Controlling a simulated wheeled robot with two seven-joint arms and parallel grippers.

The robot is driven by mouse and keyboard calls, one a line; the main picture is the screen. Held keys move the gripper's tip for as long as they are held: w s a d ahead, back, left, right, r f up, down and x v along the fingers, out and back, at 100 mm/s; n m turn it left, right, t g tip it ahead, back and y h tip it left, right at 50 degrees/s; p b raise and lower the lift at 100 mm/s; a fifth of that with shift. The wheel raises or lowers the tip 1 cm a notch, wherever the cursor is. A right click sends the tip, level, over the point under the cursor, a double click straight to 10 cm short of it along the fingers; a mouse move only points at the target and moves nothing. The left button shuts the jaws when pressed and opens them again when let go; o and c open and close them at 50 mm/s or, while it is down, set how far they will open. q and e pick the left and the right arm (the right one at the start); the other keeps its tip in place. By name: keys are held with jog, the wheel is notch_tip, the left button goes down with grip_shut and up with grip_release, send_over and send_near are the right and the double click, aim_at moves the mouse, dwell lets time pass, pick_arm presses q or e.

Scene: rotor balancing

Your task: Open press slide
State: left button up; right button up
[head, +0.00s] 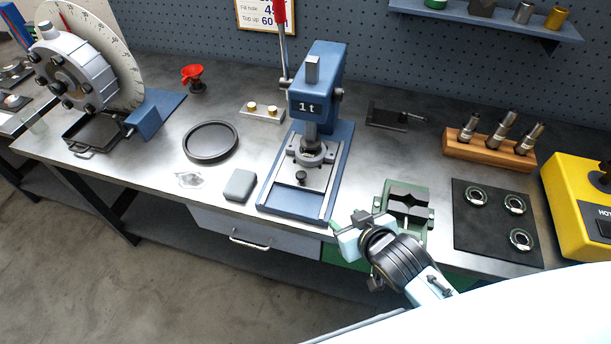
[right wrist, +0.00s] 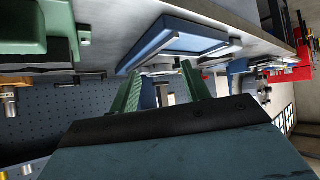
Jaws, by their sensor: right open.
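The blue arbor press (head: 333,75), marked "1 t", stands near the middle of the bench. Its grey slide (head: 316,178) lies between two rails on the base, with a black knob (head: 301,176) toward the front. A round grey holder (head: 315,153) sits on the slide under the ram. The front of the base is bare in front of the slide. My right gripper (head: 337,228) is just off the press's front right corner, apart from the knob. Its green fingers (right wrist: 162,88) are spread and empty in the right wrist view, with the blue press base (right wrist: 185,38) beyond. My left gripper is not in view.
A green vise (head: 408,208) stands close to the right gripper. A dark mat (head: 492,240) with ring parts and a yellow unit (head: 580,215) are farther right. A grey block (head: 240,186) and a round black tray (head: 211,142) are left of the press. The red-topped lever (head: 281,40) rises behind.

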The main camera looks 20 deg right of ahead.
aim_at(303, 177)
jog(key=w+a+f+t, duration=0.1)
jog(key=w, duration=0.4)
jog(key=w+a+f+t+y, duration=0.1)
jog(key=w+a, duration=0.1)
jog(key=w, duration=0.4)
jog(key=w+a+f+t, duration=0.1)
jog(key=w, duration=0.4)
jog(key=shift+w+a+f+n+y+b, duration=0.15)
jog(key=shift+w+f+n+y+b, duration=0.15)
jog(key=shift+f+n+y+b, duration=0.1)
jog(key=shift+c, duration=0.4)
grip_shut()
